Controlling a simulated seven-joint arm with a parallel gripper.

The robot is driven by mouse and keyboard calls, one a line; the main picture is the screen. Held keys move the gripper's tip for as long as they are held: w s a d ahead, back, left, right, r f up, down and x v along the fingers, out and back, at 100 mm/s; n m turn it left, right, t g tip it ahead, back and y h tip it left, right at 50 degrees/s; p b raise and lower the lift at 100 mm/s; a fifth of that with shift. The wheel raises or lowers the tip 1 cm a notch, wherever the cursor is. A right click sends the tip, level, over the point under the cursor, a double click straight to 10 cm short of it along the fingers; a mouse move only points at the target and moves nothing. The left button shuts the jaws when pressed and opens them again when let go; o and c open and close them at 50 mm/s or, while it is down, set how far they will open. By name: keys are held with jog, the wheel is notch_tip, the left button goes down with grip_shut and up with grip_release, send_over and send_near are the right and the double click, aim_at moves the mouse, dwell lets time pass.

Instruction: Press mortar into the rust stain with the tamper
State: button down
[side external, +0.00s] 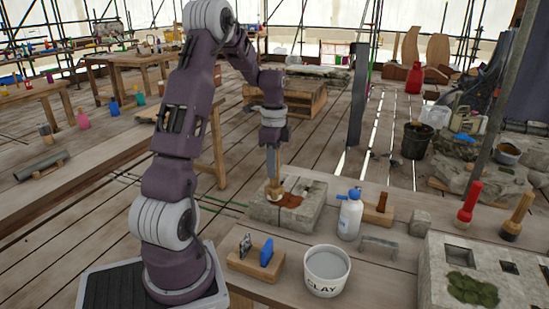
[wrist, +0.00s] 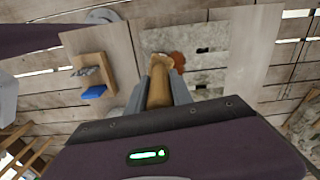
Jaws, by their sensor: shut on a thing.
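My gripper (side external: 271,172) is shut on the wooden tamper (side external: 274,188), which points down over the left part of a pale stone block (side external: 258,212). The rust stain (side external: 291,200) is a reddish-brown patch on the block's top, just right of the tamper's lower end. In the wrist view the tamper (wrist: 160,85) sits between my two fingers, and the rust stain (wrist: 179,62) shows beside its far end. I cannot tell whether the tamper touches the stone. Any mortar under its end is hidden.
A white spray bottle (side external: 350,214) with a blue top stands right of the block. A white CLAY bucket (side external: 326,271) and a wooden holder (side external: 257,260) with a blue item stand in front. Red-handled (side external: 468,203) and wooden-handled (side external: 516,218) tools stand farther right.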

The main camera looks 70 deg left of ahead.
jog(key=shift+f, duration=0.85)
dwell(0.5)
jog(key=shift+w+d, duration=0.1)
dwell(0.4)
jog(key=shift+w+d+f, duration=0.15)
jog(key=shift+w+d, duration=0.8)
jog(key=shift+d, duration=0.1)
jog(key=shift+w+d, duration=0.1)
jog(key=shift+d, duration=0.05)
jog(key=shift+w+d, duration=0.8)
jog(key=shift+w, duration=0.1)
jog(key=shift+r, duration=0.2)
notch_tip(320, 180, up, 7)
dwell(0.4)
